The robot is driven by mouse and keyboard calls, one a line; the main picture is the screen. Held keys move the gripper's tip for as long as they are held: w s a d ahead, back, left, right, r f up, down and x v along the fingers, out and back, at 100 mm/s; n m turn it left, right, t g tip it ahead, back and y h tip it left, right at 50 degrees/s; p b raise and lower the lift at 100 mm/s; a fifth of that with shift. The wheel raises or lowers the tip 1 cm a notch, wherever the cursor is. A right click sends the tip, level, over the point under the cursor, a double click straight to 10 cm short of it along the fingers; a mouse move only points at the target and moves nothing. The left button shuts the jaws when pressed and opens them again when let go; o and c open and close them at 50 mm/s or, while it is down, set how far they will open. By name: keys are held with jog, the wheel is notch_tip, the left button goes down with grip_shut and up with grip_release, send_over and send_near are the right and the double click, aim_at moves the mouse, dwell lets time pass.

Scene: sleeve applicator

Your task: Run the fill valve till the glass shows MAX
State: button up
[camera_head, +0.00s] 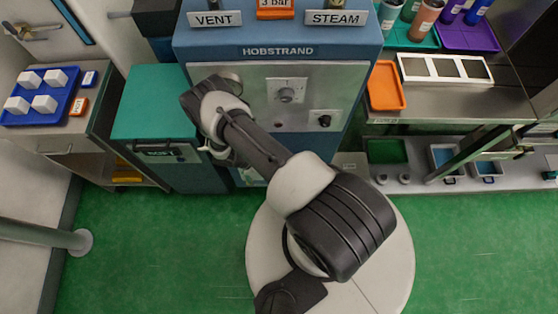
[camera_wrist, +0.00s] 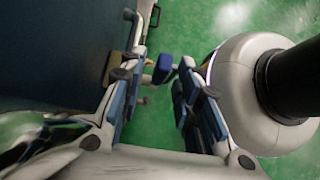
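The blue HOBSTRAND machine (camera_head: 278,51) stands at the back centre in the head view. No fill valve or glass with a MAX mark can be made out there; my arm covers part of the machine's front. In the wrist view my gripper (camera_wrist: 162,72) is open, with its blue-padded fingers apart. A small blue piece (camera_wrist: 163,66) shows in the gap between the fingertips, over the green floor. It may be a handle, and I cannot tell whether a finger touches it. In the head view my gripper is largely hidden by the arm.
The machine's grey panel has a dial knob (camera_head: 286,95) and a black knob (camera_head: 324,121). A teal-topped cabinet (camera_head: 150,100) stands left, and a blue tray (camera_head: 66,95) with white blocks lies farther left. A steel bench (camera_head: 450,108) is at right.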

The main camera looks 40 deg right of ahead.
jog(key=v, duration=1.2)
jog(key=shift+s, duration=0.1)
dwell(0.4)
